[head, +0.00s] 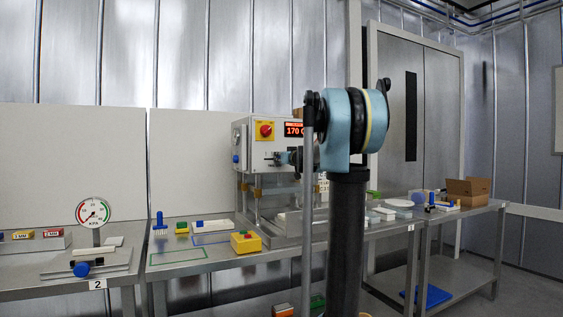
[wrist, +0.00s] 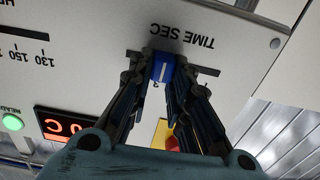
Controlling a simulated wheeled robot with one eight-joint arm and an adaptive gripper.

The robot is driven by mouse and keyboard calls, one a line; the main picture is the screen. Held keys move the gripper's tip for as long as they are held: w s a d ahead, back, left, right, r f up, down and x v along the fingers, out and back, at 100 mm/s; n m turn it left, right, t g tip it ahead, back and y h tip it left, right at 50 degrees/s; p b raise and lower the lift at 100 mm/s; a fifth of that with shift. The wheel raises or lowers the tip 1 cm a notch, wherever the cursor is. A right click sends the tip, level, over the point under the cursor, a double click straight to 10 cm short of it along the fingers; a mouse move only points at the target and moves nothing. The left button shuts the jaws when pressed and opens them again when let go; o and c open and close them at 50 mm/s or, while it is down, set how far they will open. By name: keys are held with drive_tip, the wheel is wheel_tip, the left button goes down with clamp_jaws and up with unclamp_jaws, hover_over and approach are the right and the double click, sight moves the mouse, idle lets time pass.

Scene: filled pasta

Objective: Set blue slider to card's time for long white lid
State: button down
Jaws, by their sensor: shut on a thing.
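The blue slider (wrist: 163,68) sits in a dark slot under the upside-down "TIME SEC" label (wrist: 181,36) in the wrist view. My gripper (wrist: 162,62) is shut on it, one finger on each side. A white line marks the slider's face. A small digit, perhaps a 2, shows beside its lower edge; the fingers hide the other scale marks. In the head view my gripper (head: 284,158) is at the front of the sealing machine (head: 243,132), and the slider is hidden there. I cannot make out the card or tell which piece is the long white lid.
The machine's red display (head: 295,130) reads 170 C. A red knob on a yellow plate (head: 265,130) is left of it. A green lamp (wrist: 12,122) shows in the wrist view. A yellow box (head: 246,243) and small blocks stand on the steel bench (head: 205,262).

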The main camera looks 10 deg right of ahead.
drive_tip(key=c, duration=1.5)
unclamp_jaws()
drive_tip(key=shift+s, duration=0.1)
drive_tip(key=v, duration=1.1)
drive_tip(key=shift+s+d, duration=0.2)
drive_tip(key=shift+s, duration=0.1)
